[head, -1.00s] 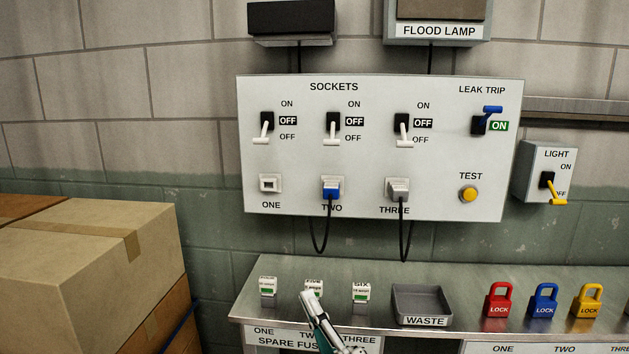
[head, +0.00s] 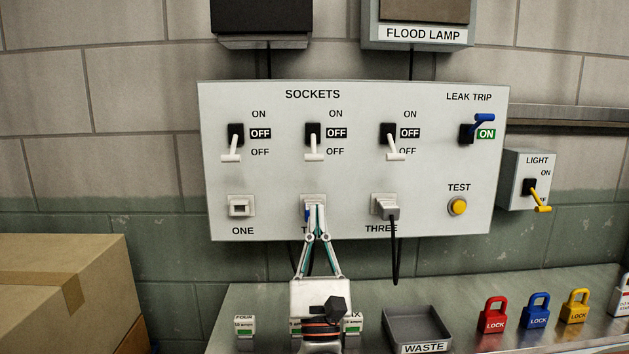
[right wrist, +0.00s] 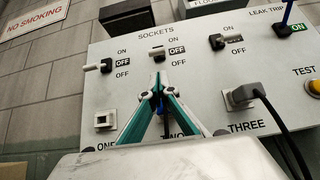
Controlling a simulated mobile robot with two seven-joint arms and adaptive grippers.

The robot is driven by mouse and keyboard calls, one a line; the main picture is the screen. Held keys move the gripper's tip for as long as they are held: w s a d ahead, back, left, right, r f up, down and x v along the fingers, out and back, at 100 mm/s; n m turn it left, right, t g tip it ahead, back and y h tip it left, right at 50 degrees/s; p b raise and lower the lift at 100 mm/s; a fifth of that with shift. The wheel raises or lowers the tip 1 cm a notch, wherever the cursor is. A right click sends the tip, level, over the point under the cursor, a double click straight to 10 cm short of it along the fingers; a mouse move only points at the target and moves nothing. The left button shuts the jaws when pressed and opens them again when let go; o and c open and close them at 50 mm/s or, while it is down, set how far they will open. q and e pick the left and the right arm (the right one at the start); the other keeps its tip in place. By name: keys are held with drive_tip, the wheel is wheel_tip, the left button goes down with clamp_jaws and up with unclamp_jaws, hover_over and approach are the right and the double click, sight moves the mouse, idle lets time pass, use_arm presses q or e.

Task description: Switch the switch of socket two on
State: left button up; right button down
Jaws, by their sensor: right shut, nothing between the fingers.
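The switch of socket two (head: 313,143) is a white lever on a black base, pointing down, with its indicator reading OFF. It also shows in the right wrist view (right wrist: 158,56), just beyond my fingertips. My right gripper (head: 316,208) is shut and empty, pointing up in front of socket two, below the switch. It hides most of the blue plug (head: 306,213) in socket two. In the right wrist view the shut fingertips (right wrist: 159,78) appear just under the switch lever; I cannot tell whether they touch it. My left gripper is not in view.
Switches one (head: 233,142) and three (head: 391,141) flank it, both levers down at OFF. A grey plug (head: 386,206) with a black cable is in socket three. The leak trip lever (head: 478,123) is up at ON. A waste tray (head: 445,341) and several padlocks are on the bench below.

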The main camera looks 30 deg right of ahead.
drive_tip(key=p, duration=0.3)
approach(314, 146)
drive_tip(key=w, duration=0.1)
drive_tip(key=w+d+r, duration=0.2)
drive_tip(key=w, duration=0.1)
drive_tip(key=shift+d+r, duration=0.25)
drive_tip(key=shift+w+d+r, duration=0.15)
drive_tip(key=shift+w, duration=0.05)
